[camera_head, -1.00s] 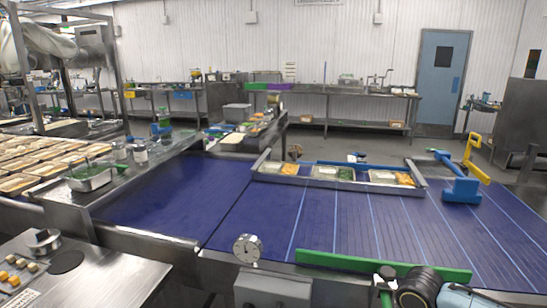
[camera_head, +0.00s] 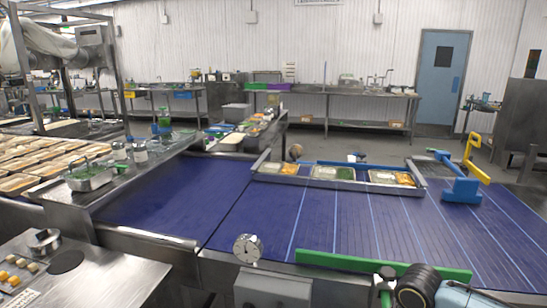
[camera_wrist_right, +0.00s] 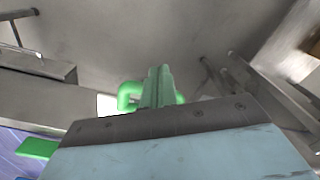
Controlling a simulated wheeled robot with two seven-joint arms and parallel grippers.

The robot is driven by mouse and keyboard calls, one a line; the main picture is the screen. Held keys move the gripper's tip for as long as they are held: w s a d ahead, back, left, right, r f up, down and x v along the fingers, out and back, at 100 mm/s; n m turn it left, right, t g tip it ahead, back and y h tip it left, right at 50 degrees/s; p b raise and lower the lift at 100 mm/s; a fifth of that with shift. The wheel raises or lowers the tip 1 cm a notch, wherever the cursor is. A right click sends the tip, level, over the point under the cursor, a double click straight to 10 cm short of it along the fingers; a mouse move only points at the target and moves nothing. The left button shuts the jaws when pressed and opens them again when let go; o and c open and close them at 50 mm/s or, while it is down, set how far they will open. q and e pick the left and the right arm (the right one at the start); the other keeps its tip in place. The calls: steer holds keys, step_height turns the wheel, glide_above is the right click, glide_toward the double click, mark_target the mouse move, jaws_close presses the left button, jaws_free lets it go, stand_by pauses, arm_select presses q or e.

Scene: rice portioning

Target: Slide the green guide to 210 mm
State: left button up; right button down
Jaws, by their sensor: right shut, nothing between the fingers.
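The green guide (camera_head: 384,265) is a long green bar lying along the near edge of the blue belt in the head view. In the right wrist view, a green loop handle (camera_wrist_right: 126,96) shows just behind and left of my right gripper (camera_wrist_right: 159,72). The right fingers are together and empty; I cannot tell whether they touch the handle. In the head view my right arm comes in at the bottom right and its fingers are hidden. My left gripper is not in view.
A round dial gauge (camera_head: 248,248) stands at the belt's near edge, left of the guide. A blue and yellow fixture (camera_head: 462,190) stands at the far right. The belt (camera_head: 345,230) between them is clear.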

steer(key=shift+w+d, duration=0.15)
steer(key=shift+w, duration=0.45)
stand_by(0.3)
steer(key=shift+s+a+p, duration=0.2)
steer(key=shift+s+p, duration=0.55)
steer(key=shift+p, duration=0.4)
steer(key=shift+s+a+p, duration=0.15)
steer(key=shift+s+p, duration=0.6)
steer(key=shift+p, duration=0.35)
step_height(320, 180, up, 8)
steer(key=p, duration=0.9)
steer(key=shift+p, duration=0.35)
